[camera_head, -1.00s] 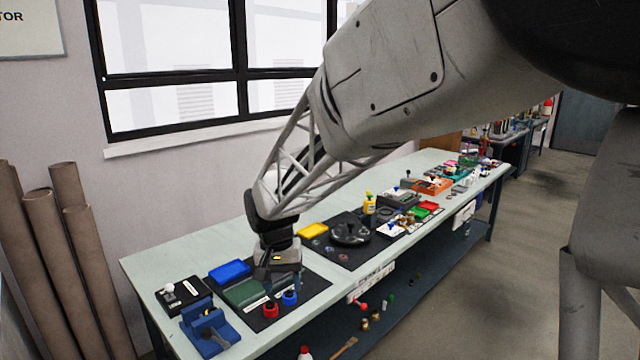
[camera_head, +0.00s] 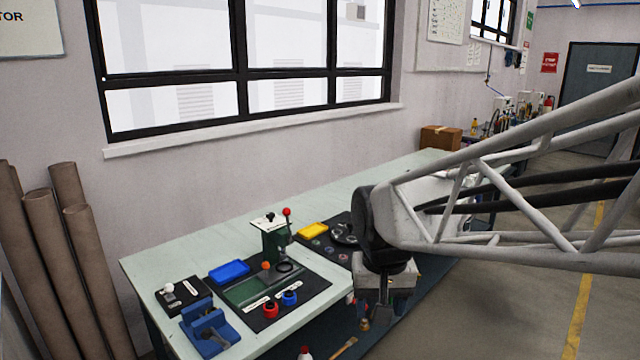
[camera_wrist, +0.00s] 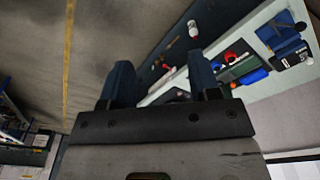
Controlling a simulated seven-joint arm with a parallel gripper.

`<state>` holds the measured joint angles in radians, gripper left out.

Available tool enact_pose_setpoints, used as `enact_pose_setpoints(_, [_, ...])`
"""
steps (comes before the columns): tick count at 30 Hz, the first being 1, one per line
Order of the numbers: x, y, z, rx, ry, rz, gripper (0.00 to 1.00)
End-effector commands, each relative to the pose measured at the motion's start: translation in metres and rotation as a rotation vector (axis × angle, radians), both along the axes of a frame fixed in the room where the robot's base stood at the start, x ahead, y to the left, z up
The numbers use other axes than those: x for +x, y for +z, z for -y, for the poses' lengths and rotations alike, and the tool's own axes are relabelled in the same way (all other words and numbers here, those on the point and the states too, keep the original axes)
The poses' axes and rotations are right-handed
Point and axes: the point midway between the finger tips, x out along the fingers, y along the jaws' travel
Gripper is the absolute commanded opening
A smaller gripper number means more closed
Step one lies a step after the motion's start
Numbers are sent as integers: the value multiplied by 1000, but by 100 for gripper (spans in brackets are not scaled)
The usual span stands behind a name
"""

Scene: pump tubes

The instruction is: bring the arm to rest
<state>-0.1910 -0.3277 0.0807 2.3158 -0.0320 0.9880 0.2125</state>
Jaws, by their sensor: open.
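My gripper (camera_head: 376,312) hangs off the front edge of the long workbench (camera_head: 165,252), to the right of the green press. It points down over the floor and the lower shelf. In the wrist view, the two blue fingers of my gripper (camera_wrist: 160,82) stand apart with nothing between them. The green press (camera_head: 275,245) with a red-knobbed lever stands upright on a dark mat. My arm hides much of the bench's right part.
A blue vise-like fixture (camera_head: 208,325), a blue tray (camera_head: 229,271) and a yellow tray (camera_head: 313,230) sit on the bench. A cardboard box (camera_head: 440,137) is at the far end. Brown tubes (camera_head: 50,260) lean at the left wall. The floor at right is open.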

Motion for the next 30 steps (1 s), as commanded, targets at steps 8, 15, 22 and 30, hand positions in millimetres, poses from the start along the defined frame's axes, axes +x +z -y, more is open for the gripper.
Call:
enact_pose_setpoints(8, [-50,3,37,7,-8,52,56])
enact_pose_setpoints(15, [-92,-1,62,9,-12,95,56])
enact_pose_setpoints(22, [-126,-8,77,5,-15,128,56])
enact_pose_setpoints(30, [-140,-13,83,2,-14,143,56])
